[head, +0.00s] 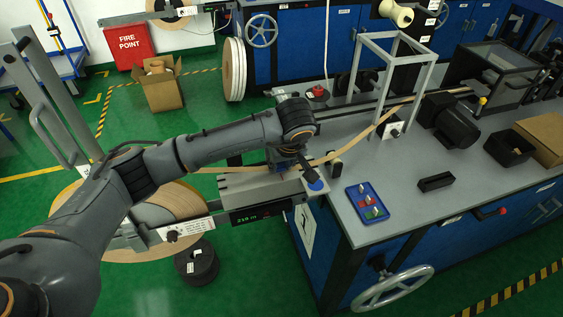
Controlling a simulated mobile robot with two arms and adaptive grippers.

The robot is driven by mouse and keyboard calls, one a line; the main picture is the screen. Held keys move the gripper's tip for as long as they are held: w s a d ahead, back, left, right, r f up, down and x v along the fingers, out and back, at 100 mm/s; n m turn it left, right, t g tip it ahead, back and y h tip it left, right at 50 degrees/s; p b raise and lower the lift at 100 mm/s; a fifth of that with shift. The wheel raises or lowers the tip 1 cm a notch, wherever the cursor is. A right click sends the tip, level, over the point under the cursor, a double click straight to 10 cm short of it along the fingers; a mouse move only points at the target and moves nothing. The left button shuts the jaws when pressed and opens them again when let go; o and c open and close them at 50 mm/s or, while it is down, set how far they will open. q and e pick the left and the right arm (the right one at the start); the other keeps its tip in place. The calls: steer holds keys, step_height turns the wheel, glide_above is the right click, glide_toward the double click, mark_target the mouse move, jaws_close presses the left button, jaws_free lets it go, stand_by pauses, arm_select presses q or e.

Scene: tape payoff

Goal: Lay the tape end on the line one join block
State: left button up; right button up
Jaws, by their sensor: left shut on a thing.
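A tan paper tape (372,130) runs in a slack curve from the frame on the bench down to my left gripper. A large tan reel (165,205) lies at the left, and tape also runs from its side toward the grey block. My left gripper (290,166) points down over this block (247,184) at the bench's left corner. It is shut, apparently on the tape; its fingertips are small and partly hidden by the wrist. A blue round knob (316,185) is just right of the gripper. I cannot tell whether the tape touches the block. My right gripper is out of view.
A display box (259,213) is below the block. A blue tray (367,201) with small items, a black holder (436,182) and a black motor (449,120) stand on the bench. A grey frame (391,45) rises behind. The bench's front middle is clear.

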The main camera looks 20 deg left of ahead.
arm_select(q)
steer(key=shift+r, duration=0.1)
stand_by(0.3)
steer(key=shift+f+b, duration=0.55)
steer(key=shift+b, duration=0.25)
steer(key=o, duration=1.1)
steer(key=v, duration=1.2)
